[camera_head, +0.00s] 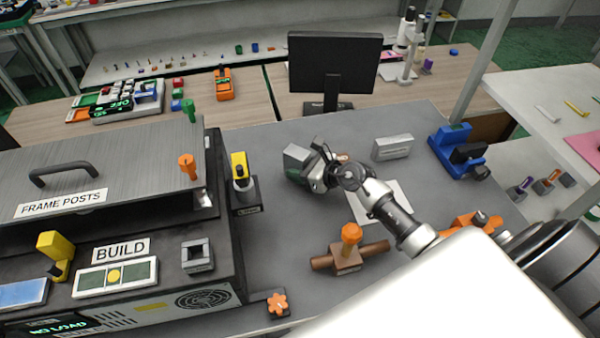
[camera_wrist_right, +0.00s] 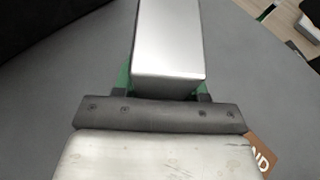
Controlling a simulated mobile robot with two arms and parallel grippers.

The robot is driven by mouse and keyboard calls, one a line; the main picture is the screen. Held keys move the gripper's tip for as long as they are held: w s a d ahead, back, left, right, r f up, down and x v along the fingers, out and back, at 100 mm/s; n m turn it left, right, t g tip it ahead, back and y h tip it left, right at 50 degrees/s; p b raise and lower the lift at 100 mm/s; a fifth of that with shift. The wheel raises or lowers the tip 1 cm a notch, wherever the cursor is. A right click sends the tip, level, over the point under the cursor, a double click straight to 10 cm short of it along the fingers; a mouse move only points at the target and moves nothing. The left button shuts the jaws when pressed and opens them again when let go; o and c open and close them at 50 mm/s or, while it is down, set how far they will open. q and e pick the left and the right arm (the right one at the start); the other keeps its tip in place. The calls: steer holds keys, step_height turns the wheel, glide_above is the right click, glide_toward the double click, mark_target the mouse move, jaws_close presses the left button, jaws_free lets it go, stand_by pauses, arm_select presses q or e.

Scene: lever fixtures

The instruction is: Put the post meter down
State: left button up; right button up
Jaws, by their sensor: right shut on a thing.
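My right gripper (camera_head: 318,168) is over the middle of the grey table (camera_head: 290,220), to the right of the build machine. It is shut on a silver-grey box-shaped thing (camera_head: 296,156), which appears to be the post meter. In the right wrist view the box (camera_wrist_right: 168,45) sits between the fingers of the gripper (camera_wrist_right: 165,92), with green edges showing at both sides. The gripper hides part of the box. I cannot tell whether its underside touches the table. My left gripper is not in view.
A black machine (camera_head: 225,265) labelled BUILD fills the left, with a yellow-topped lever fixture (camera_head: 241,180) beside it. A light grey block (camera_head: 392,147) and a blue fixture (camera_head: 458,150) stand to the right. An orange-knobbed fixture (camera_head: 348,250) is nearer. A monitor (camera_head: 335,65) stands behind.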

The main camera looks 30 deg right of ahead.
steer(key=shift+f, duration=0.85)
steer(key=shift+f, duration=0.15)
steer(key=o, duration=1.2)
